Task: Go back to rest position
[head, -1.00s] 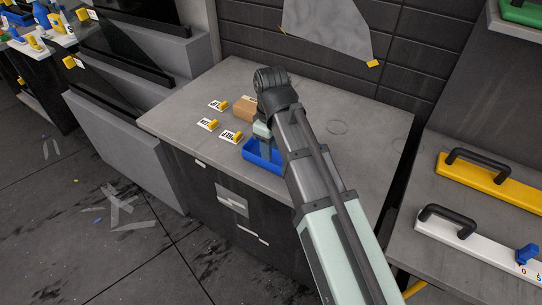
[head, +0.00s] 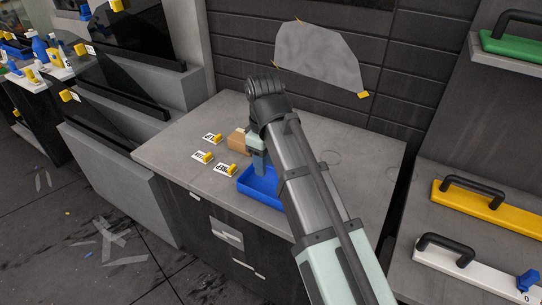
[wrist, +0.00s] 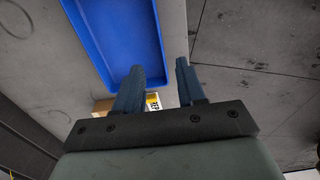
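My gripper (head: 259,163) hangs above the back part of the blue tray (head: 249,188) on the grey worktop (head: 180,142). In the wrist view, the two dark blue fingers of my gripper (wrist: 159,72) stand apart with nothing held between them. The blue tray (wrist: 113,35) lies beyond the fingertips there and looks empty in the part that shows. My arm hides the tray's right part in the head view.
A brown box (head: 238,140) and several white label cards with yellow clips (head: 226,169) lie left of the tray. A yellow-backed handled tool (head: 486,207) and a white one (head: 470,268) lie on the right bench. A grey sheet (head: 322,58) hangs on the back wall.

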